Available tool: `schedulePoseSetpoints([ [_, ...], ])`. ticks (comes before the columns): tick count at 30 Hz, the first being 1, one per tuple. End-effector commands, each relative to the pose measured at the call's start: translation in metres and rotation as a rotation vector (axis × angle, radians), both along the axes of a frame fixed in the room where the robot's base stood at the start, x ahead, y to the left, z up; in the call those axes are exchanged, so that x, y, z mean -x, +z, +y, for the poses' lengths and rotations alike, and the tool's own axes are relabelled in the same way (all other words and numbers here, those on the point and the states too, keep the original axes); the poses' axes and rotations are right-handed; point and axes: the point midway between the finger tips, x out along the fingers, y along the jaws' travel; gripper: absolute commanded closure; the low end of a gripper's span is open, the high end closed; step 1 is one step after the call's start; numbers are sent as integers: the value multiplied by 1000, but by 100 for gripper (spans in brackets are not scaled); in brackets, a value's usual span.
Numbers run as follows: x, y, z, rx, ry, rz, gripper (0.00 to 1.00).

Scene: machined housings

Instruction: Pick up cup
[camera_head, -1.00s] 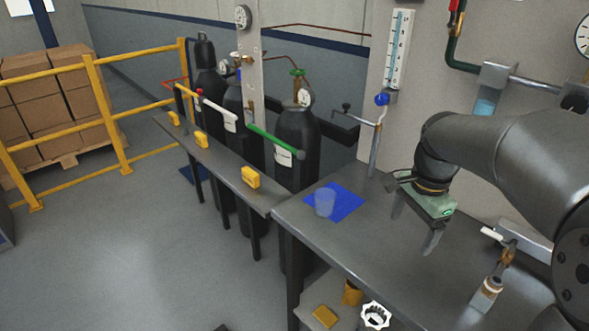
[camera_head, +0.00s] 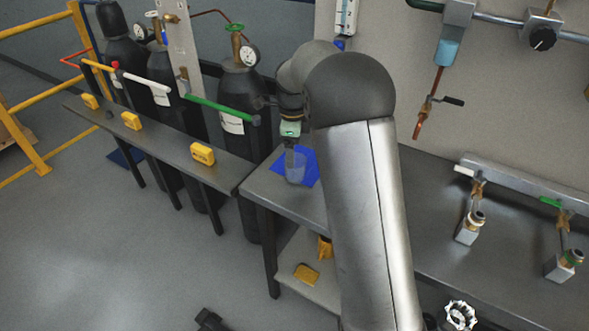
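The cup (camera_head: 296,170) is small, clear and bluish, and stands upright on a blue mat (camera_head: 311,172) near the left end of the grey workbench. My gripper (camera_head: 290,152) is over the cup with its fingers pointing down. A finger shows at or just above the cup's rim. The gripper is small in view and partly hidden by my own arm, so I cannot tell whether its fingers are apart or touch the cup. My arm also covers the right part of the mat.
Black gas cylinders (camera_head: 238,100) stand behind a narrow ledge with yellow blocks (camera_head: 203,154) on the left. Valve fittings (camera_head: 467,230) stand on the right of the bench (camera_head: 430,240). A lower shelf holds a yellow piece (camera_head: 306,274). The bench's middle right is clear.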

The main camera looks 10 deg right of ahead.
Motion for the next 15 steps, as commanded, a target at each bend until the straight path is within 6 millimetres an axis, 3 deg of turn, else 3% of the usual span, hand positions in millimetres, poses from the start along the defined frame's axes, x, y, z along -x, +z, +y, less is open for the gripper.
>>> schedulePoseSetpoints([
  [10,2,-30,-2,-1,1,3,19],
  [15,6,-56,-7,-2,1,2,19],
])
